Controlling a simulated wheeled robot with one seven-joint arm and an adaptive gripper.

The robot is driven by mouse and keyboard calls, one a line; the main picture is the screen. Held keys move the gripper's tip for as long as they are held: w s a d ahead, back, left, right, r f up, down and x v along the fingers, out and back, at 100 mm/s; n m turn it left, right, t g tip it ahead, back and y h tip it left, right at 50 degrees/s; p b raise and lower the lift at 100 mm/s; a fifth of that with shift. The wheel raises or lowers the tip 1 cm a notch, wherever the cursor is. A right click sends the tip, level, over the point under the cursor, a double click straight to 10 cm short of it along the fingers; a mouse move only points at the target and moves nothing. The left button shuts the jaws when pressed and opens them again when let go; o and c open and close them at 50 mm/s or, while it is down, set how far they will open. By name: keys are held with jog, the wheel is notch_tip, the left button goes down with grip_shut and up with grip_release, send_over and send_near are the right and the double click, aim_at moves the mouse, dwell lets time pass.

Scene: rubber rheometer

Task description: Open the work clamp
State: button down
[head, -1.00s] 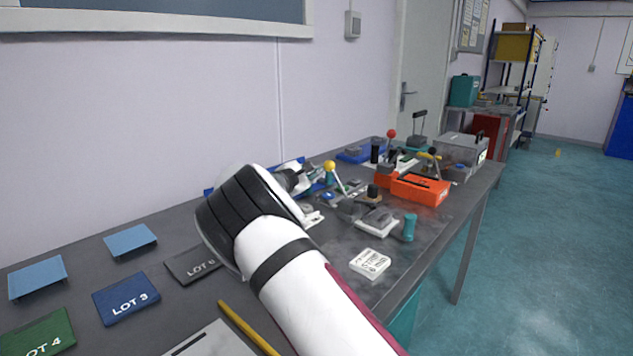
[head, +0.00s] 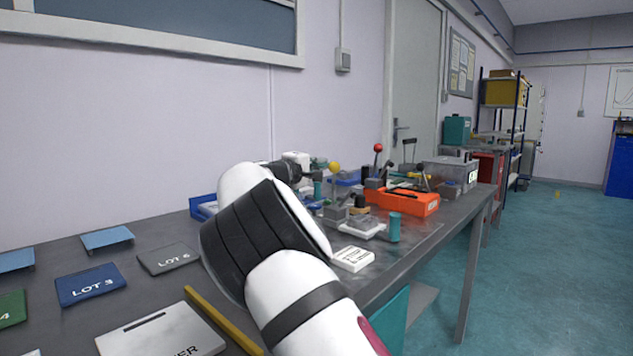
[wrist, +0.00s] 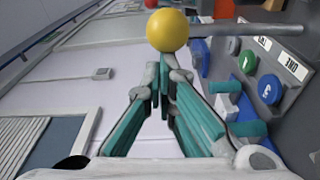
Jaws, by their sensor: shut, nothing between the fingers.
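A lever with a yellow ball knob (head: 335,167) stands among small fixtures on the bench. In the wrist view the yellow knob (wrist: 168,30) is just beyond my fingertips, with its grey rod (wrist: 245,29) running right. I cannot tell whether the fingers touch the knob. My gripper (wrist: 166,62) has grey and teal fingers, shut and empty. In the head view it is small and partly hidden by my arm, close to the knob's left. A red-knobbed lever (head: 378,148) stands farther back. No label shows which lever belongs to the work clamp.
An orange box (head: 408,203), teal cylinder (head: 394,228) and white block (head: 352,258) are right of my arm. Lot plates, including a blue one (head: 90,284), lie at left.

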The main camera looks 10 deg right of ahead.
jog(key=shift+s+d+r+m+b, duration=0.1)
jog(key=shift+s+d+m+b, duration=0.55)
jog(key=shift+b, duration=1.2)
jog(key=shift+s+a+m, duration=0.1)
jog(key=shift+m, duration=0.15)
